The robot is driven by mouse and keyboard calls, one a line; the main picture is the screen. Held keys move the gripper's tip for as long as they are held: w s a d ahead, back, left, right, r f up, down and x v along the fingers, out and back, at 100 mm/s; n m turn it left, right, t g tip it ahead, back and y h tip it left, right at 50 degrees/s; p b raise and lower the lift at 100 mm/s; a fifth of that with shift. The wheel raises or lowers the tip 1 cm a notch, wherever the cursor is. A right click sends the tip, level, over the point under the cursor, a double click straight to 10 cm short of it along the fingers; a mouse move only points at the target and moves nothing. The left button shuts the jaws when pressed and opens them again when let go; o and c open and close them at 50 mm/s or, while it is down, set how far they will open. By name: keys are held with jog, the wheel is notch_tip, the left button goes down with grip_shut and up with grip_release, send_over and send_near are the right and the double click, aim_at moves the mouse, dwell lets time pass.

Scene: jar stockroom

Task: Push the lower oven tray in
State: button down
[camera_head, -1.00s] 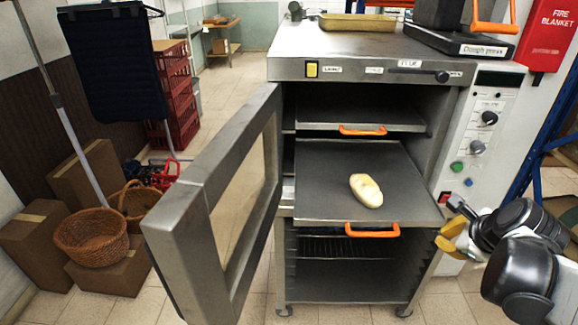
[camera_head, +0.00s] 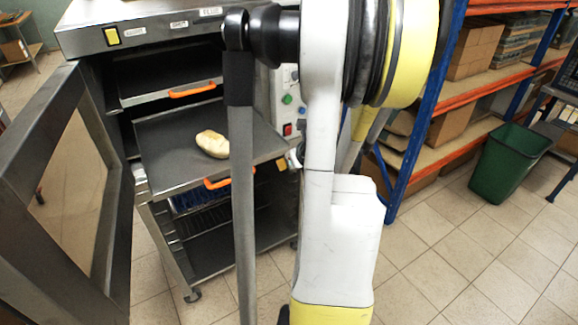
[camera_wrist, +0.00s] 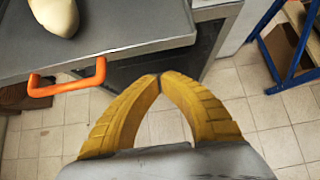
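The lower oven tray (camera_head: 170,150) is a dark flat sheet, pulled out of the oven, with a pale loaf (camera_head: 212,144) on it. Its orange handle (camera_head: 217,183) is on the front edge, partly behind my arm. In the wrist view the tray's front corner (camera_wrist: 150,30), loaf (camera_wrist: 56,16) and handle (camera_wrist: 68,84) show at the upper left. My gripper (camera_wrist: 160,78) has yellow fingers with their tips together and nothing between them. It is right of the handle, just off the tray's front edge, apart from the handle. In the head view my arm largely hides it.
The upper tray (camera_head: 160,88), with an orange handle (camera_head: 192,90), sits farther in. The oven door (camera_head: 40,130) stands open at the left. A blue-framed shelf (camera_head: 425,100) and a green bin (camera_head: 510,160) stand at the right, with clear tiled floor in front.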

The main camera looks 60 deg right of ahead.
jog(key=shift+w+d+f+b, duration=0.15)
jog(key=shift+w+d, duration=0.2)
jog(key=shift+w, duration=0.3)
jog(key=shift+w+d+b, duration=0.2)
jog(key=shift+w+d, duration=0.2)
jog(key=shift+w, duration=0.2)
jog(key=shift+w+d+f+b, duration=0.15)
jog(key=shift+w+d, duration=0.2)
jog(key=shift+w, duration=0.3)
jog(key=shift+r, duration=0.15)
